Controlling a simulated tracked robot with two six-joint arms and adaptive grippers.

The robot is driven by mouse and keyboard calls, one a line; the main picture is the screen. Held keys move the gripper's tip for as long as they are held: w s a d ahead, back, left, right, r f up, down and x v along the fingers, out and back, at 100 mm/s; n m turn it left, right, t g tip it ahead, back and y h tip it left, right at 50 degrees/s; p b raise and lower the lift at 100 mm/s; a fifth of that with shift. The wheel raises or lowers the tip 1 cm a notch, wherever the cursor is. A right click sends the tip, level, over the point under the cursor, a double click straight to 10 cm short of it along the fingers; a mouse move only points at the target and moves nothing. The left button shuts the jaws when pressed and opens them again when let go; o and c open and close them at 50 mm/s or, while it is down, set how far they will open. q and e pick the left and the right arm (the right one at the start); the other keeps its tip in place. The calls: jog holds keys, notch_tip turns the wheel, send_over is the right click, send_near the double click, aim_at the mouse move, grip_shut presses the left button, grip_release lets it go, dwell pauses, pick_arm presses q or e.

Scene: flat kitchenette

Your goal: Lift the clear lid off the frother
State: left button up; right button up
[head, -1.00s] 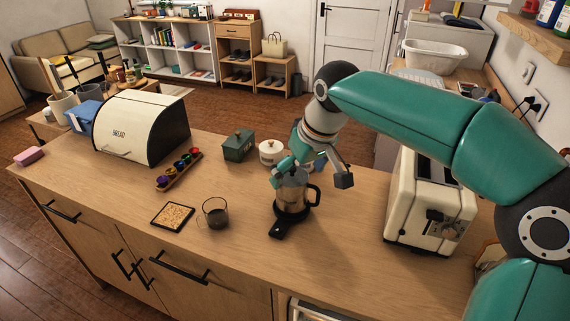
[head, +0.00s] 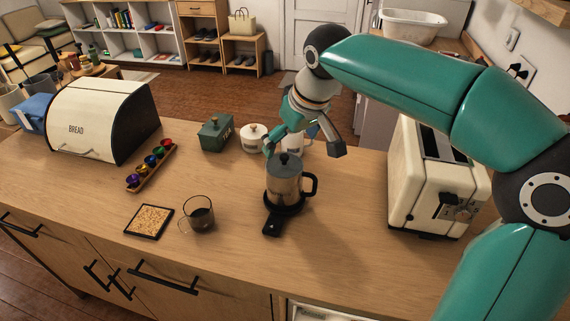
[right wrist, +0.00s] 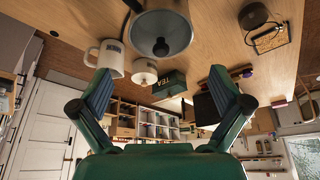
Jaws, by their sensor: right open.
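The frother (head: 284,188) is a metal jug with a black handle on its right, standing upright on a black base on the counter. Its clear lid (head: 290,164) with a dark knob sits on top. In the right wrist view the knob (right wrist: 161,47) shows at top centre, beyond the fingertips. My right gripper (head: 304,148) is open and empty, just above and behind the lid, apart from it. Its two spread fingers also show in the right wrist view (right wrist: 163,92). My left gripper is not in view.
A white mug (right wrist: 106,58) stands behind the frother, close to one finger. A white lidded pot (head: 253,138) and a green tea tin (head: 215,134) are to the left. A glass cup (head: 198,214) stands front left, a toaster (head: 425,190) right. The front counter between is clear.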

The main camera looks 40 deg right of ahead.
aim_at(284, 155)
jog(key=shift+x, duration=3.05)
jog(key=shift+r, duration=0.1)
